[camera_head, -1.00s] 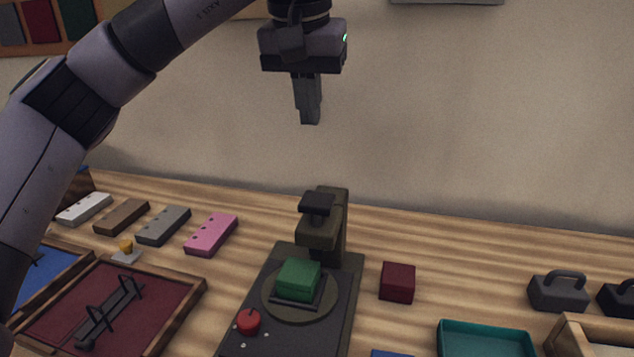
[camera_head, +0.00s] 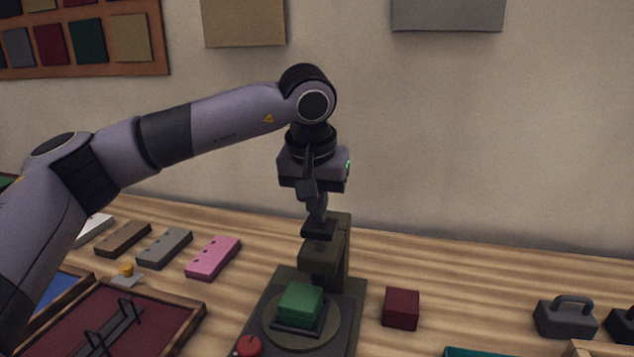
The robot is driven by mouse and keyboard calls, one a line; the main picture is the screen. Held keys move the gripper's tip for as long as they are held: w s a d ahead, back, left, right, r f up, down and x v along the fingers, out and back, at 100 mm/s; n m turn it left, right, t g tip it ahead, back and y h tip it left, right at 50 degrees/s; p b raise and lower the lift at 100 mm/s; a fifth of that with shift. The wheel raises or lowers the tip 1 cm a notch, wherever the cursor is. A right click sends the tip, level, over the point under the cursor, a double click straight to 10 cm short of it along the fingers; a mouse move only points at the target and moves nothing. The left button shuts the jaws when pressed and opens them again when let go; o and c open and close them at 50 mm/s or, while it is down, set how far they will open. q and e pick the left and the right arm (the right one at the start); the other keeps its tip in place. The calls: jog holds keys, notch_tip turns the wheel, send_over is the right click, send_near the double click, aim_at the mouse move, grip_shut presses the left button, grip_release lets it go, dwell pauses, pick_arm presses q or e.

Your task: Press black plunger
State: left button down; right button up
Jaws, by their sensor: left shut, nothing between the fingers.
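The black plunger (camera_head: 319,229) is a dark square cap on top of the press head (camera_head: 321,259). The press stands on a dark base (camera_head: 346,318) with a round plate. A green block (camera_head: 300,301) sits on the plate under the head. My left gripper (camera_head: 316,213) points straight down with its fingers shut and empty. Its tips are right at the plunger's top; whether they touch it I cannot tell. My right gripper is out of view.
A red knob (camera_head: 248,346) is at the base's front left. A dark red block (camera_head: 401,308) lies to the right, a pink block (camera_head: 213,257) to the left. A dark handled weight (camera_head: 565,316) stands further right. Dark red tray (camera_head: 150,301) at lower left.

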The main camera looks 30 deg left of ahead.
aim_at(317, 228)
pick_arm(q)
jog(key=shift+f, duration=0.25)
jog(key=shift+s+f+b, duration=0.1)
jog(key=shift+f+b, duration=0.95)
jog(key=shift+f, duration=0.95)
jog(key=shift+s, duration=0.1)
jog(key=v, duration=0.8)
jog(key=shift+w, duration=0.2)
